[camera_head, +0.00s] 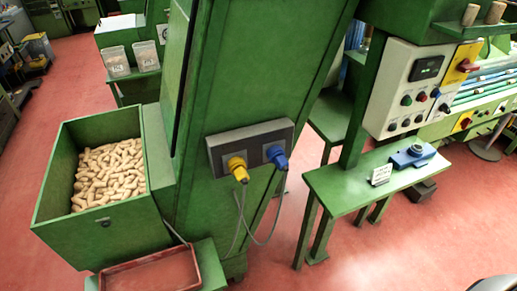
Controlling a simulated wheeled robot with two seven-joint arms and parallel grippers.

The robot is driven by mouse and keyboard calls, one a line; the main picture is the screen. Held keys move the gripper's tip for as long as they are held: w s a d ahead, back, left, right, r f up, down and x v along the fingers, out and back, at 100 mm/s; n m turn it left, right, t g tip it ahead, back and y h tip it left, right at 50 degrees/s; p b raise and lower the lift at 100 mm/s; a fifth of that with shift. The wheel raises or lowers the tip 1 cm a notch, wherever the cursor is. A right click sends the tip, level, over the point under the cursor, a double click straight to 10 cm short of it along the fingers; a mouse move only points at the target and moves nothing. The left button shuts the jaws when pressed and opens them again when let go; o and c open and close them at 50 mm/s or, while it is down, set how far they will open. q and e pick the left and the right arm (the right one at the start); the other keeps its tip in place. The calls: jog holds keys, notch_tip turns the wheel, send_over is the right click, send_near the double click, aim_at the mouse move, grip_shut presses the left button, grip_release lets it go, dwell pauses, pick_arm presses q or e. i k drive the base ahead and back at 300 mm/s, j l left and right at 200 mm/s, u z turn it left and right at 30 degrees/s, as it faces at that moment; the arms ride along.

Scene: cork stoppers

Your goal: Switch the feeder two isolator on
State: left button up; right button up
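A red rotary handle on a yellow plate (464,66) is at the upper right, on the side of a white control panel (408,88). A second red and yellow switch (462,122) sits lower, on the green machine behind. I cannot read any label that says which one is the feeder two isolator, nor tell whether either is on or off. The panel has a dark display (426,68) and several coloured buttons. Neither of my grippers can be made out in this view.
A green bin of corks (62,185) stands left, beside a green column (262,75) with yellow (237,166) and blue (277,156) plugs. A green bench (345,187) below the panel holds a blue device (412,156) and a small sign (380,174). Red floor is open in front.

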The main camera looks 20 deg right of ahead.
aim_at(464, 67)
jog(key=z, duration=1.9)
jog(key=i+l, duration=0.1)
jog(key=l, duration=0.25)
jog(key=i+l, duration=0.1)
jog(key=l, duration=0.2)
jog(key=i+l+u, duration=0.1)
jog(key=l, duration=0.25)
